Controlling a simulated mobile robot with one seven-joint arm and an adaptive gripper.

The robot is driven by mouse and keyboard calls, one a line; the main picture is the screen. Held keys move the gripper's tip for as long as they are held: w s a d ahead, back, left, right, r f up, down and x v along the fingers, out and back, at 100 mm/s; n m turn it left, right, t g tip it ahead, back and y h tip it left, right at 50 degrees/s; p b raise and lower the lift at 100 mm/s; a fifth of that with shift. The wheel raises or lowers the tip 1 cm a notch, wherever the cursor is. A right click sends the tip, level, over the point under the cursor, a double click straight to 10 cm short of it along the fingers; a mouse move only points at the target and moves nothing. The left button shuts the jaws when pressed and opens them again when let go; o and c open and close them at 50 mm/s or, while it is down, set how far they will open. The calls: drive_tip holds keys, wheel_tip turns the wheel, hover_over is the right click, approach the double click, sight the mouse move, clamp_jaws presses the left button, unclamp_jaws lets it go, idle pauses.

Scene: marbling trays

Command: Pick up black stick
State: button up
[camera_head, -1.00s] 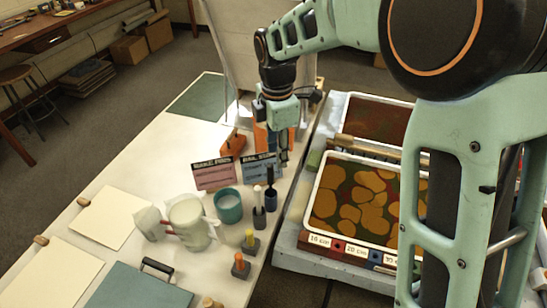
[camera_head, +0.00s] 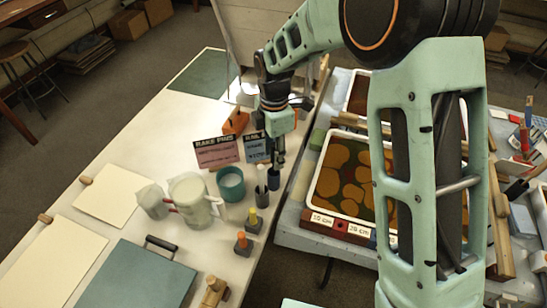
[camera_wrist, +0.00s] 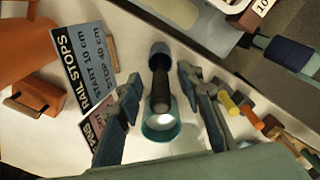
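The black stick (camera_head: 275,158) stands upright in a small dark blue holder (camera_head: 274,181) near the right edge of the white table. In the wrist view the black stick (camera_wrist: 160,88) lies between my fingers, with the blue holder (camera_wrist: 160,52) at its far end. My gripper (camera_head: 277,143) is over the stick, pointing down. In the wrist view my gripper (camera_wrist: 160,78) is open, with gaps between the stick and both fingers. The gripper partly hides the stick's top in the head view.
A teal cup (camera_head: 231,184), a white jug (camera_head: 190,198) and a slim grey holder (camera_head: 261,191) stand close by. Two sign cards, pink (camera_head: 216,152) and blue (camera_head: 256,147), are just left of the gripper. A marbling tray (camera_head: 312,186) is at right.

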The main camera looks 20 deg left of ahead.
drive_tip(key=shift+f, duration=0.4)
drive_tip(key=shift+c, duration=0.4)
drive_tip(key=c, duration=0.9)
drive_tip(key=shift+o, duration=0.2)
